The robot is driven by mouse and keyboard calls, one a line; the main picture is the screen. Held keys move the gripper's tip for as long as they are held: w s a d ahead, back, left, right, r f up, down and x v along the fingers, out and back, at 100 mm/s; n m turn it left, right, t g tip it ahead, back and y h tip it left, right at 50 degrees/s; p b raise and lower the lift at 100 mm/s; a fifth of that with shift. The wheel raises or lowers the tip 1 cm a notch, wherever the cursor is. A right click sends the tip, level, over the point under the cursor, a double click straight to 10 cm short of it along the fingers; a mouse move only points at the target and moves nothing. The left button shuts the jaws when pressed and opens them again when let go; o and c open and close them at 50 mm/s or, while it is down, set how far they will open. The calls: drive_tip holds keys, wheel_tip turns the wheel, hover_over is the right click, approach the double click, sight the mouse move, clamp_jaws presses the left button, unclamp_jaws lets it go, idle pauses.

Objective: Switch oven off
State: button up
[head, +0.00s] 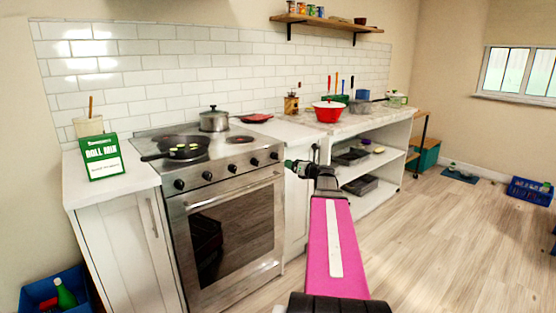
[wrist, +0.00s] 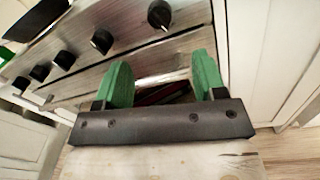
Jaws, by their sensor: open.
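The oven (head: 262,185) is a steel range with a dark door window and a row of several black knobs along its front panel. The rightmost knob (head: 274,155) is close to my gripper (head: 290,164), which is in front of the range's right end. In the wrist view my gripper (wrist: 163,70) has its two green fingers apart with nothing held between them. The nearest knob (wrist: 159,14) is above the fingers, not between them. The oven handle (wrist: 165,77) shows behind the gap. Contact with the front cannot be told.
A black pan (head: 183,148) and a steel pot (head: 214,121) stand on the cooktop. A green box (head: 103,157) is on the left counter. The wooden floor (head: 440,240) at right is mostly clear.

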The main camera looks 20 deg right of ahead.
sight(277, 158)
drive_tip(key=x, duration=1)
drive_tip(key=shift+w+a, duration=0.1)
drive_tip(key=shift+w, duration=0.2)
drive_tip(key=c, duration=0.9)
